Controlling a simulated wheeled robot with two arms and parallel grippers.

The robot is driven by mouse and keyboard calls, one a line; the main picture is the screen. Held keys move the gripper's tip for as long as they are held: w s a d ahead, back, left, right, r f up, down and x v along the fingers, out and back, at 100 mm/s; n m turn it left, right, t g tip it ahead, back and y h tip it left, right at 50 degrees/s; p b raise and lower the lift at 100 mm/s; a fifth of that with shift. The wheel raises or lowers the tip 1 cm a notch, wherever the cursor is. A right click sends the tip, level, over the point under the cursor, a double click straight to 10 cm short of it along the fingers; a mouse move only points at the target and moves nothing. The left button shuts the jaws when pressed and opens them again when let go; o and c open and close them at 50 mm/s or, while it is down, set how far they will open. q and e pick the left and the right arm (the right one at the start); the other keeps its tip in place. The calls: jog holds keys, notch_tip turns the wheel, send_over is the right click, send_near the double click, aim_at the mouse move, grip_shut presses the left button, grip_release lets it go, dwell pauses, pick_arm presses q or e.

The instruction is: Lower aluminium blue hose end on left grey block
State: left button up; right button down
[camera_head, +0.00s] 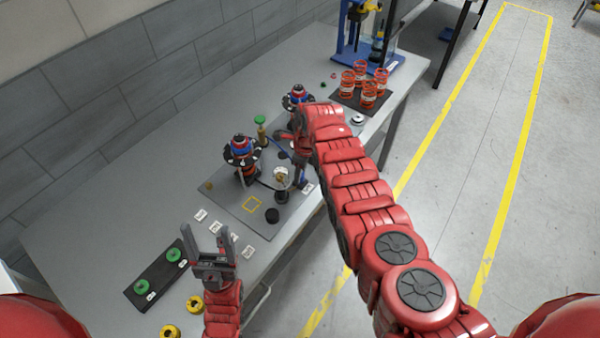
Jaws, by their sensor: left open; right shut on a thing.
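My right arm reaches across the table, and its gripper (301,155) is at the far part of a dark grey fixture plate (232,201). It is shut on the blue hose (283,150), which shows as a thin blue line beside it; the arm hides much of the grip and the hose end. I cannot clearly make out the left grey block; a small pale round part (281,178) and dark parts stand near the gripper. My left gripper (207,238) is open and empty, pointing up at the near left, short of the plate.
A black strip with green rings (145,284) and yellow rings (195,303) lie near the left gripper. Orange springs (368,94) and a blue press (352,50) stand at the back. The table's left side is clear.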

jog(key=shift+f, duration=0.15)
jog(key=c, duration=0.5)
grip_release()
notch_tip(320, 180, up, 7)
jog(key=p, duration=0.6)
jog(key=shift+p, duration=0.4)
